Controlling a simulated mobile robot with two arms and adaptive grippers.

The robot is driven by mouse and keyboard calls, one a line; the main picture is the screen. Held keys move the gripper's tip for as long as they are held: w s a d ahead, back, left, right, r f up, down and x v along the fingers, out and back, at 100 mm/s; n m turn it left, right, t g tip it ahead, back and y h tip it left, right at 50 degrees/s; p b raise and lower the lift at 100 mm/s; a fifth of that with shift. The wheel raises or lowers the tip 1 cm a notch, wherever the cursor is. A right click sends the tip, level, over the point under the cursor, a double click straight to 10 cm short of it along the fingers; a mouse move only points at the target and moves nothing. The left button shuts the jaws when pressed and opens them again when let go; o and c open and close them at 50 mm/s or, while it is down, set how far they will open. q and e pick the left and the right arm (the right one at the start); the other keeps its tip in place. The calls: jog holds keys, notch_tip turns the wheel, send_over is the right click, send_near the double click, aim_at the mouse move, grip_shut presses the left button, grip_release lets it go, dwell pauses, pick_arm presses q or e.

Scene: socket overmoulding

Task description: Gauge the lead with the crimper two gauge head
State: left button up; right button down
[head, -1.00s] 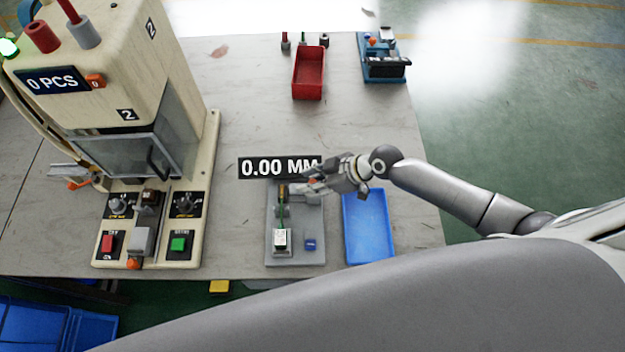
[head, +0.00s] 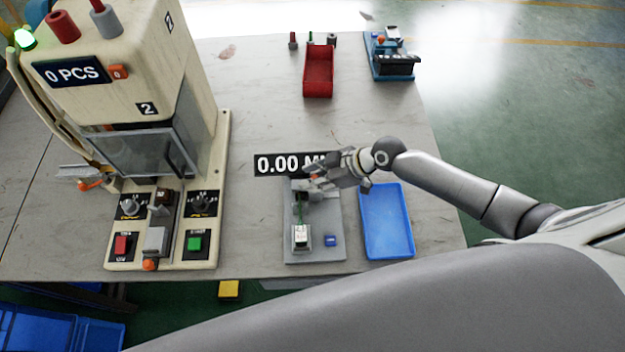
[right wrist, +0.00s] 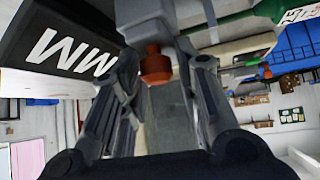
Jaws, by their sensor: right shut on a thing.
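The gauge stands on a grey base plate (head: 325,253) at the table's front, under a black display reading 0.00 MM (head: 275,164). The display also shows in the right wrist view (right wrist: 62,48). A green lead (head: 301,213) runs back from a white block (head: 300,236) on the plate. My right gripper (head: 318,184) is at the rear of the plate and hides much of the gauge head there. In the right wrist view its fingers (right wrist: 155,85) are shut around the gauge head's orange knob (right wrist: 155,64). My left gripper is out of view.
The cream press (head: 165,75) marked 2 stands at left. A red bin (head: 318,72) and a blue device (head: 393,62) are at the back.

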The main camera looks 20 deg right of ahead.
jog(key=c, duration=1.3)
grip_release()
jog(key=shift+w+a, duration=0.1)
jog(key=shift+a, duration=0.05)
jog(key=shift+o, duration=0.2)
jog(key=shift+a, duration=0.1)
jog(key=shift+d, duration=0.2)
jog(key=shift+d+r, duration=0.25)
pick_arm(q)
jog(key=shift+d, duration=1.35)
pick_arm(e)
jog(key=v, duration=1.1)
jog(key=shift+a, duration=0.2)
jog(key=shift+r, duration=0.1)
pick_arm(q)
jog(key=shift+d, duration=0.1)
pick_arm(e)
jog(key=shift+d, duration=0.1)
